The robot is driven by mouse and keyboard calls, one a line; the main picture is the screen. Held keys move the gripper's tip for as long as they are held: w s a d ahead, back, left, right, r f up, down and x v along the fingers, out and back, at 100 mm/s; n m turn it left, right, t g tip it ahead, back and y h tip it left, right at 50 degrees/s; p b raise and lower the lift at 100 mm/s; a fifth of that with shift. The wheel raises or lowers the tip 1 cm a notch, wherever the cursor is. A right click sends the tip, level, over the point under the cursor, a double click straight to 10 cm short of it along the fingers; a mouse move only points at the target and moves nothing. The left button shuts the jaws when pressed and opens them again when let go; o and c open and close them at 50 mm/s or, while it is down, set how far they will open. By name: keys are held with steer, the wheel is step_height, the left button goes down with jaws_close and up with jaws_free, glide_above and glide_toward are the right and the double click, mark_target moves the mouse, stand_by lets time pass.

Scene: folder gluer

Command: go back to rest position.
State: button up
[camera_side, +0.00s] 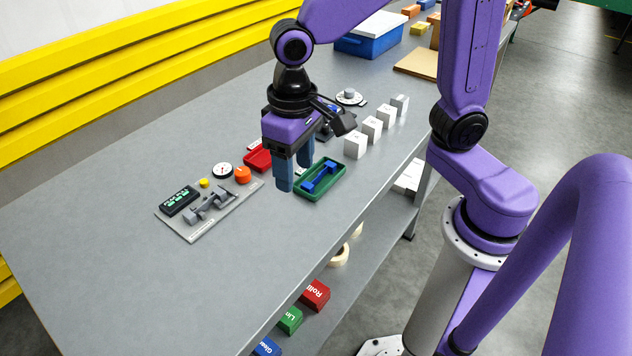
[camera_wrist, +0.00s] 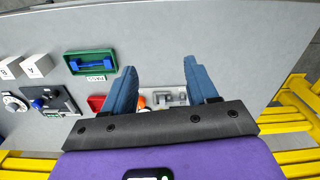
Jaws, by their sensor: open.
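My gripper (camera_side: 293,172) hangs pointing down above the grey table (camera_side: 105,250), with its two blue fingers apart and nothing between them. It also shows in the wrist view (camera_wrist: 163,88), open and empty. In the side view it appears left of a green tray (camera_side: 313,196) holding a blue part (camera_side: 321,177). The same green tray (camera_wrist: 72,54) and blue part (camera_wrist: 92,64) lie left of the fingers in the wrist view. A red tray (camera_side: 257,160) is partly hidden behind my gripper.
A panel (camera_side: 222,212) with a dial, an orange knob and a grey clamp sits left of my gripper. Several white blocks (camera_side: 355,145) stand in a row to the right. A blue bin (camera_side: 368,44) is at the back. Yellow rails (camera_side: 130,70) run along the far side.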

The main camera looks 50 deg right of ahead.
steer(key=s+d+f+n, duration=0.1)
steer(key=s+d+n, duration=0.9)
steer(key=s, duration=0.4)
steer(key=shift+d+n, duration=0.4)
steer(key=shift+d, duration=0.05)
stand_by(0.8)
